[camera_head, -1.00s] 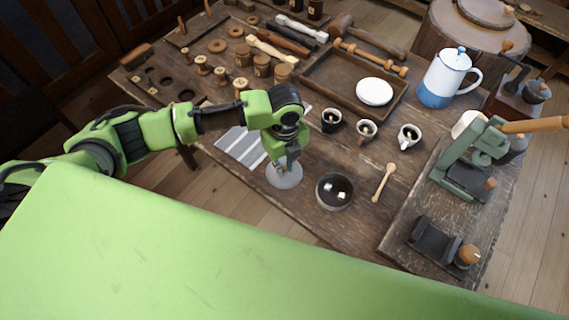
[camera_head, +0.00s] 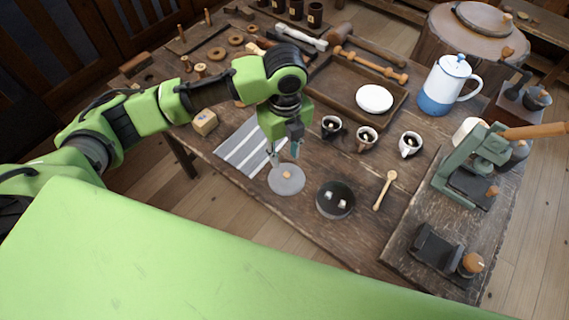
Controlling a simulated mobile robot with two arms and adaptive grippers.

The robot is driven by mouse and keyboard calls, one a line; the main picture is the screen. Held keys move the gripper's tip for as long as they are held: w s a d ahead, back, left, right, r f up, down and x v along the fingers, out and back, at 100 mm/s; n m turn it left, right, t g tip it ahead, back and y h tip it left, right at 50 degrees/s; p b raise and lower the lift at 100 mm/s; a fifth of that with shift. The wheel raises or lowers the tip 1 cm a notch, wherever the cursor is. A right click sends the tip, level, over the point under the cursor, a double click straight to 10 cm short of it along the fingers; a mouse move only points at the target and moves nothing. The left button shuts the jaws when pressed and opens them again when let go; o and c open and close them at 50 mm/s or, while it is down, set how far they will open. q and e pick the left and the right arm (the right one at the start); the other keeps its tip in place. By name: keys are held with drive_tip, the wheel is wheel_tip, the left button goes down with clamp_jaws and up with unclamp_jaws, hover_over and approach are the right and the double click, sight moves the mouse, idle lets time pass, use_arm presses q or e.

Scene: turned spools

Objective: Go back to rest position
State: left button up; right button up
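My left gripper (camera_head: 284,156) hangs above a round grey lid (camera_head: 276,186) with a small wooden knob. Its fingertips are apart and nothing shows between them, so it looks open and empty. The lid lies on the wooden table, at the lower right end of a striped cloth (camera_head: 238,150). My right gripper is not in view.
Several small cups stand right of the gripper, one of them white (camera_head: 410,145). Behind are a wooden tray (camera_head: 326,84) with a white plate (camera_head: 374,99) and a white-and-blue pot (camera_head: 446,82). A wooden spoon (camera_head: 384,189) and a green press (camera_head: 466,165) are at right.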

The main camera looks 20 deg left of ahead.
use_arm(q)
wheel_tip(320, 180, up, 2)
drive_tip(key=shift+r, duration=0.1)
idle(0.5)
